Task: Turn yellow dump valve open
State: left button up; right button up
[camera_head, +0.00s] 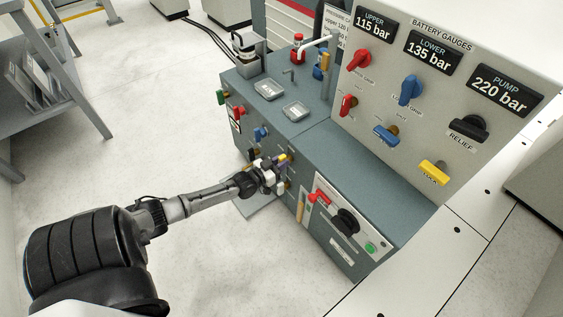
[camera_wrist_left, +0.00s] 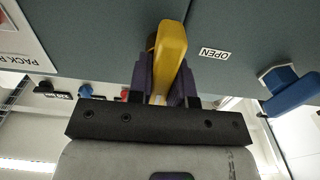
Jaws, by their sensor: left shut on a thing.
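The yellow dump valve handle (camera_wrist_left: 172,55) is between the two dark purple finger pads of my left gripper (camera_wrist_left: 168,88) in the left wrist view. The gripper is shut on it. A label reading OPEN (camera_wrist_left: 214,54) is on the grey-green panel to the right of the handle. In the head view, my left gripper (camera_head: 276,172) is at the front face of the grey-green cabinet, and only a small yellow part of the handle (camera_head: 282,158) shows beside it. The valve body is mostly hidden by the handle and fingers. My right gripper is not in view.
A blue handle (camera_wrist_left: 290,92) is to the right in the left wrist view. The gauge panel (camera_head: 400,127) rises behind.

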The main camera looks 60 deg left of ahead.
pick_arm(q)
grip_shut()
jog(key=n+p, duration=0.1)
jog(key=n, duration=0.1)
jog(key=shift+a+r+n, duration=0.1)
jog(key=shift+n, duration=0.3)
jog(key=n+p, duration=0.1)
jog(key=n, duration=0.1)
jog(key=shift+a+n, duration=0.1)
jog(key=shift+n, duration=0.2)
jog(key=n, duration=0.2)
jog(key=shift+a+n, duration=0.1)
jog(key=shift+n, duration=0.3)
jog(key=n, duration=0.3)
jog(key=shift+f+n, duration=0.3)
jog(key=n, duration=0.2)
jog(key=shift+a+f+n, duration=0.1)
jog(key=shift+n, duration=0.2)
jog(key=shift+f+n+b, duration=0.1)
jog(key=shift+n+b, duration=0.2)
jog(key=shift+n, duration=1.4)
